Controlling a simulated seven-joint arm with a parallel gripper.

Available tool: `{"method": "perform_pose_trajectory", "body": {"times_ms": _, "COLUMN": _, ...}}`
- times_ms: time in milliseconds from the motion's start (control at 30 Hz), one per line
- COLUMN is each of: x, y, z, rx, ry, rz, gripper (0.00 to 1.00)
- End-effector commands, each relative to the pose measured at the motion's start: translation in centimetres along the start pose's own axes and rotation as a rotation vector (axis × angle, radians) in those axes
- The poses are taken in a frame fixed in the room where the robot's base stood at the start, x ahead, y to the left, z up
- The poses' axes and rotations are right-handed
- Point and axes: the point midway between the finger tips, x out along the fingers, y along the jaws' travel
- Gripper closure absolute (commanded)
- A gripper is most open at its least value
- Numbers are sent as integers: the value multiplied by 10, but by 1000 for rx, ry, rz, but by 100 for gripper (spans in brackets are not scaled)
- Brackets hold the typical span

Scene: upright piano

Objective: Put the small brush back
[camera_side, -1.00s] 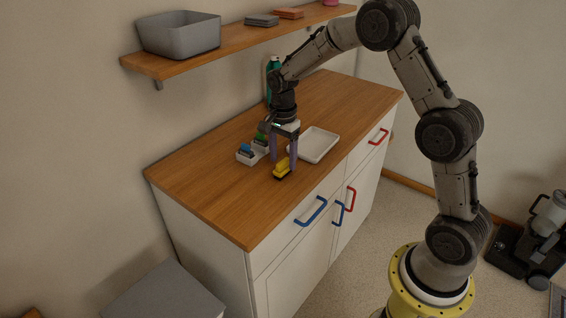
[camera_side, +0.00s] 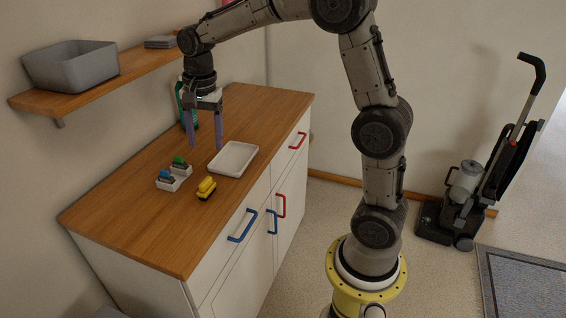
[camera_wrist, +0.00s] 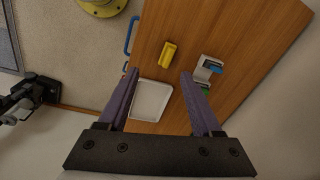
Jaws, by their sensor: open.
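A small yellow brush (camera_side: 206,187) lies on the wooden counter, in front of and apart from a white holder (camera_side: 184,180). The holder bears a blue-topped piece (camera_side: 165,175) and a green-topped piece (camera_side: 179,162). My gripper (camera_side: 204,146) is open and empty, raised above the counter and behind the brush. In the wrist view my gripper (camera_wrist: 158,74) has its purple fingers spread with nothing between them.
A shallow white tray (camera_side: 233,158) sits on the counter right of the brush. A green bottle (camera_side: 181,100) stands near the wall behind my gripper. A shelf (camera_side: 110,84) with a grey bin (camera_side: 72,68) hangs above. The counter's front left (camera_side: 140,235) is clear.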

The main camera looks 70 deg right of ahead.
Motion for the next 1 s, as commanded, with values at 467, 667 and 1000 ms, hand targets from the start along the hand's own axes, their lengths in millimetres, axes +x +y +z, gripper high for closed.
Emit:
{"method": "perform_pose_trajectory", "body": {"times_ms": 467, "x": -63, "y": 161, "z": 99, "rx": -954, "ry": 220, "rz": -236, "gripper": 34}}
{"method": "perform_pose_trajectory", "body": {"times_ms": 667, "x": -50, "y": 203, "z": 117, "rx": -1211, "ry": 312, "rz": -273, "gripper": 34}}
{"method": "perform_pose_trajectory", "body": {"times_ms": 1000, "x": -44, "y": 214, "z": 122, "rx": -1291, "ry": 341, "rz": -279, "gripper": 34}}
